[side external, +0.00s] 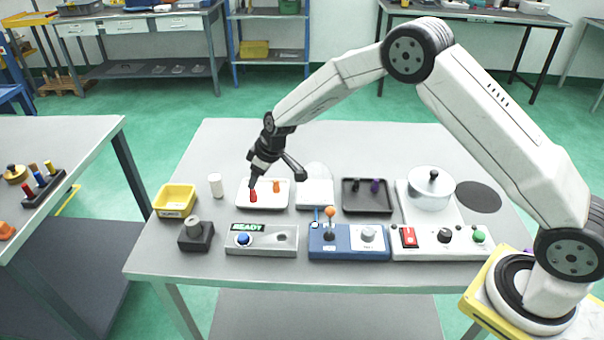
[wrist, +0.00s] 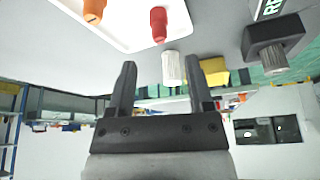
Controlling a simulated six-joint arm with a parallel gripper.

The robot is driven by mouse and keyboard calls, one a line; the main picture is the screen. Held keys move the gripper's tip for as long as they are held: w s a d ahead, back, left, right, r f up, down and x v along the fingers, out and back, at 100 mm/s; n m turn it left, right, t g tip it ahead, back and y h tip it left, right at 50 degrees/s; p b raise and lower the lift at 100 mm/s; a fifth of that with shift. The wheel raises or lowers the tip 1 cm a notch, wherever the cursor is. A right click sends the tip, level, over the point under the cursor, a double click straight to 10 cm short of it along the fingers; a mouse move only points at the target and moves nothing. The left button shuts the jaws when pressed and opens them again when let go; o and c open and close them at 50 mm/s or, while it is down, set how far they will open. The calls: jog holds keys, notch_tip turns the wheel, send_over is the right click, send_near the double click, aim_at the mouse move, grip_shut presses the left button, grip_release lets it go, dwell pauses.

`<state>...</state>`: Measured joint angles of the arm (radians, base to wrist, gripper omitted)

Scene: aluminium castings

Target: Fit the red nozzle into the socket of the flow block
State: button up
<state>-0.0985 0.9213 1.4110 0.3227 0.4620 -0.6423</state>
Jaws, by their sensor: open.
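The red nozzle (side external: 253,196) is on the left part of a white tray (side external: 264,206), and it also shows in the wrist view (wrist: 158,22). My gripper (side external: 252,180) is open, just above the red nozzle in the side view. In the wrist view my gripper (wrist: 158,62) has nothing between its fingers, and the nozzle shows beyond the fingertips. A grey block (side external: 262,246) with a READY sign, a blue button and a round recess stands in front of the tray. I cannot tell for sure whether it is the flow block.
An orange nozzle (side external: 276,186) shares the tray. A white cylinder (side external: 216,185) and a yellow bin (side external: 175,201) stand to the left. A blue box with an orange-topped lever (side external: 348,249) stands right of the grey block.

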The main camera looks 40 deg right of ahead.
aim_at(254, 190)
jog(key=shift+f, duration=0.1)
jog(key=shift+x, duration=2.55)
grip_shut()
